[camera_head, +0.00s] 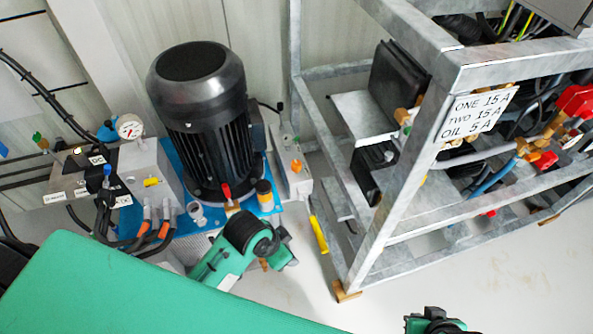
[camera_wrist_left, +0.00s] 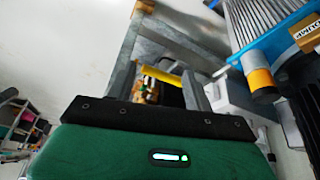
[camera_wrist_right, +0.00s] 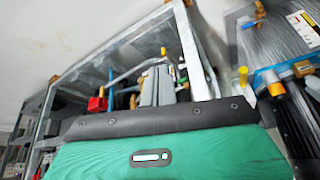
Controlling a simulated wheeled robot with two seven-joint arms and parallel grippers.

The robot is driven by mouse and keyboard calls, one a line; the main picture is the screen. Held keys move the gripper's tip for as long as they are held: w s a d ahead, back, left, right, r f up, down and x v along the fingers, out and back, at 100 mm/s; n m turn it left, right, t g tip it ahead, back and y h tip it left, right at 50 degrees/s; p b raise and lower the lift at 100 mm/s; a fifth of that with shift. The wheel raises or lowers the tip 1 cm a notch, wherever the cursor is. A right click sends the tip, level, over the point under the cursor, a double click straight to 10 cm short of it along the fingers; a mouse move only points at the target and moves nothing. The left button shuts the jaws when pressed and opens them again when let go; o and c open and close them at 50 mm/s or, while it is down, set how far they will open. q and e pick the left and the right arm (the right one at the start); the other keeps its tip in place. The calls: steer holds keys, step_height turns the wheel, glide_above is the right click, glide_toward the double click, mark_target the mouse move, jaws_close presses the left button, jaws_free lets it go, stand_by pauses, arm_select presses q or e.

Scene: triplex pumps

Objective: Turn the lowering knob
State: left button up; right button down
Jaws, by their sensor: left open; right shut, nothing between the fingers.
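Several knobs and handles show in the head view; I cannot tell which is the lowering knob. A red-handled valve (camera_head: 226,191) stands before the black motor (camera_head: 200,110). An orange knob (camera_head: 296,165) is on a grey box, and a blue knob (camera_head: 107,170) is on the metal block. My left gripper's fingers, in the left wrist view (camera_wrist_left: 162,88), are apart and empty; in the head view its green wrist is just in front of the pump unit, fingertips hidden. My right gripper (camera_wrist_right: 158,86) is shut and empty; only its green top shows at the head view's bottom edge.
A grey steel frame (camera_head: 375,225) with a sign reading ONE, TWO, OIL (camera_head: 475,115) stands at right. A pressure gauge (camera_head: 130,126) and hoses are at left. A yellow bar (camera_head: 319,235) sits beside the frame. Pale floor at lower right is clear.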

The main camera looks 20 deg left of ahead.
arm_select(q)
steer(key=w+d+r+m+g+h, duration=0.1)
steer(key=w+d+r+m, duration=0.1)
steer(key=w+d+m, duration=0.45)
step_height(320, 180, up, 10)
steer(key=m+g+y, duration=0.2)
steer(key=m+y, duration=0.2)
steer(key=m, duration=0.4)
glide_above(296, 163)
step_height(296, 163, down, 5)
steer(key=shift+r+b, duration=0.2)
steer(key=shift+b, duration=0.8)
arm_select(e)
steer(key=w+a+r+t+y, duration=0.45)
steer(key=a+r+t, duration=0.4)
steer(key=a, duration=0.35)
arm_select(q)
step_height(296, 163, down, 8)
steer(key=shift+r+b, duration=0.1)
steer(key=shift+b, duration=0.85)
steer(key=shift+f, duration=0.25)
arm_select(e)
steer(key=w+d+r+t+y, duration=0.1)
steer(key=w+d+r+t, duration=0.1)
steer(key=r+t, duration=0.4)
step_height(296, 163, up, 3)
steer(key=shift+w+d, duration=0.25)
steer(key=shift+w, duration=0.45)
